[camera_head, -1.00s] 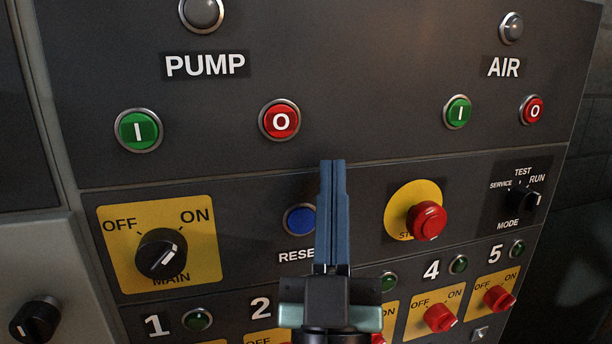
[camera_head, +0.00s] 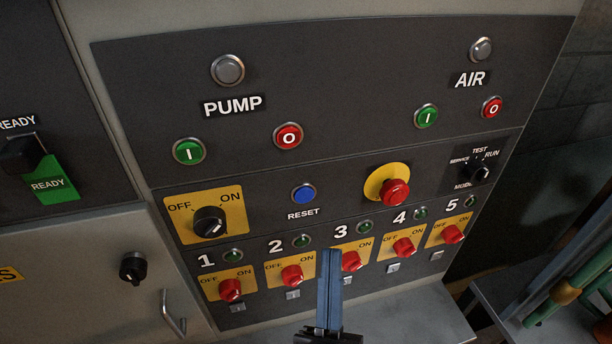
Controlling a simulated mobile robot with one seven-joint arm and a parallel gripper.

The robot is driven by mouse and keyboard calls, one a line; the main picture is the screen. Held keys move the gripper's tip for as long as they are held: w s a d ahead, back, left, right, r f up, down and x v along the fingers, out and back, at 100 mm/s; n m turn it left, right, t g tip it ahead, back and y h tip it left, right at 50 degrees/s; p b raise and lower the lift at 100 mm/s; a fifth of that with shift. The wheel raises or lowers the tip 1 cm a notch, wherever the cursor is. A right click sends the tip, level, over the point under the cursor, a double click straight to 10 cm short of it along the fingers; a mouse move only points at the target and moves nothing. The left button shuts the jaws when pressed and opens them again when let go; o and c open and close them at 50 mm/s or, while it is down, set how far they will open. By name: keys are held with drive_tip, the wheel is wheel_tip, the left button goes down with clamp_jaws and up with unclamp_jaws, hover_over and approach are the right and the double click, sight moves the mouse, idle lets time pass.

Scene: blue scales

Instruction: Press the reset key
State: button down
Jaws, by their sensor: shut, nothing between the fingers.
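The reset key (camera_head: 303,194) is a round blue button in a metal ring, with the word RESET under it. It sits on the dark panel between the yellow MAIN switch plate and the red stop button. My gripper (camera_head: 332,254) is shut and empty, its blue fingers pointing up the picture. Its tips show below and slightly right of the reset key, over the number 3 row. The key is fully in view and uncovered. I cannot tell how far the fingertips are from the panel.
The red stop button (camera_head: 395,192) on a yellow disc is to the right of the key. The MAIN knob (camera_head: 210,222) is to the left. Red PUMP O button (camera_head: 288,136) is above. Several red switches, including switch 3 (camera_head: 352,261), line the row below.

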sight(304, 195)
drive_tip(key=shift+s+f, duration=0.1)
drive_tip(key=shift+s, duration=0.05)
drive_tip(key=shift+w+a+b, duration=0.45)
drive_tip(key=shift+w+b, duration=0.1)
drive_tip(key=shift+w, duration=0.85)
drive_tip(key=shift+w+a+b, duration=0.5)
drive_tip(key=shift+w, duration=0.95)
drive_tip(key=shift+w+a+b, duration=0.45)
drive_tip(key=shift+w+b, duration=0.1)
drive_tip(key=shift+w, duration=0.85)
drive_tip(key=shift+w+a+b, duration=0.15)
drive_tip(key=shift+w+b, duration=0.25)
drive_tip(key=shift+b, duration=0.05)
